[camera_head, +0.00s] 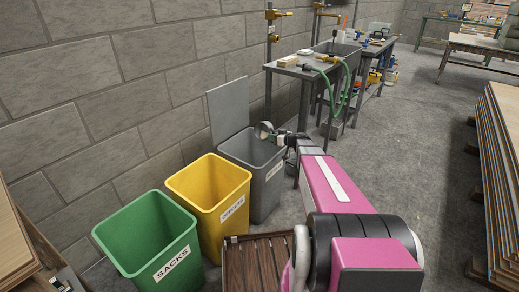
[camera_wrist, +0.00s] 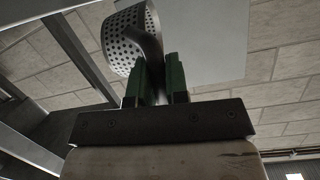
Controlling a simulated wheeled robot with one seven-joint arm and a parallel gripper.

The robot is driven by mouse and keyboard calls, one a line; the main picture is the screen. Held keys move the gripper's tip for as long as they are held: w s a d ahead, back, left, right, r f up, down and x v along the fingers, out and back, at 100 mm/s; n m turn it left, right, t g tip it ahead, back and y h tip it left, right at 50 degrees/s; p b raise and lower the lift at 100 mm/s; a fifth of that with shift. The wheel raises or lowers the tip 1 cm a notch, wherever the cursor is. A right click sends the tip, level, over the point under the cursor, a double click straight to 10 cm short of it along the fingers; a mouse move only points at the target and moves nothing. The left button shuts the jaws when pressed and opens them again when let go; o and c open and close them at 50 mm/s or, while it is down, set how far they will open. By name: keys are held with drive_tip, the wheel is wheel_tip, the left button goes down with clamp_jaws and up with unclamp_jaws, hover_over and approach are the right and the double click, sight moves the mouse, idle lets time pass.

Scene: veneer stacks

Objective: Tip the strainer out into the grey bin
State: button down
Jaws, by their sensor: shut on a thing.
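The strainer (camera_wrist: 128,32) is a metal cup with round holes, and a dark handle runs down from it. In the wrist view my gripper (camera_wrist: 160,80) is shut on that handle between its green fingers. In the head view the strainer (camera_head: 263,130) is small, over the back part of the grey bin's opening. The grey bin (camera_head: 266,189) stands against the wall, with a grey lid or panel upright behind it. My gripper (camera_head: 284,140) is at the bin's back right edge.
A yellow bin (camera_head: 222,222) and a green bin (camera_head: 165,265) labelled SACKS stand left of the grey one. A slatted wooden thing (camera_head: 258,262) is in front. A bench (camera_head: 300,72) with a green hose is behind. Stacked sheets (camera_head: 497,170) stand right; the floor between is clear.

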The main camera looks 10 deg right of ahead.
drive_tip(key=shift+s+a+f+n+t+h, duration=0.2)
drive_tip(key=shift+s+a+n+t+h, duration=0.3)
drive_tip(key=shift+n, duration=0.7)
idle(1.1)
drive_tip(key=shift+s+a+f+n+t, duration=0.3)
drive_tip(key=shift+s+a+n, duration=0.25)
drive_tip(key=shift+n, duration=0.65)
idle(1.1)
drive_tip(key=shift+w+d, duration=0.1)
drive_tip(key=shift+w+d+r+m+g, duration=0.2)
drive_tip(key=shift+m+g, duration=0.05)
drive_tip(key=shift+m, duration=0.35)
drive_tip(key=shift+w+d+r+m+g, duration=0.15)
drive_tip(key=shift+d+m+g, duration=0.1)
drive_tip(key=shift+m, duration=0.35)
